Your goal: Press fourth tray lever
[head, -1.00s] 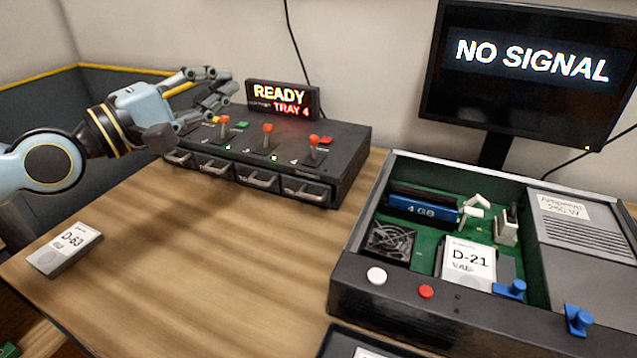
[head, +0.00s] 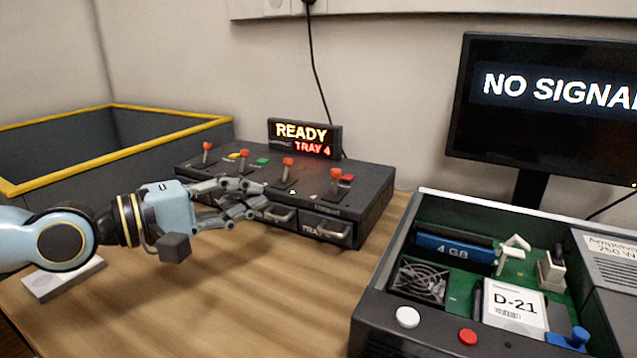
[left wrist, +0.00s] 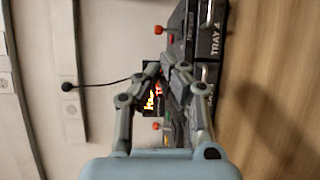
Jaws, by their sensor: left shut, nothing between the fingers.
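The dark tray unit (head: 375,208) stands at the back of the table with a row of red-topped levers. The fourth tray lever (head: 336,180) is at the right end and stands upright; it appears to be the red knob near the TRAY 4 label in the left wrist view (left wrist: 158,30). My left gripper (head: 262,198) is shut and empty, in front of the unit, left of the fourth lever and apart from it. Its fingers hide part of the left tray fronts. The third lever (head: 287,168) stands just behind the fingertips. My right gripper is not in view.
A lit sign (head: 305,138) behind the unit reads READY TRAY 4. An open case (head: 440,340) with boards and a D-21 part stands at the right, below a NO SIGNAL monitor (head: 560,95). A yellow-rimmed bin (head: 60,165) is at the left.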

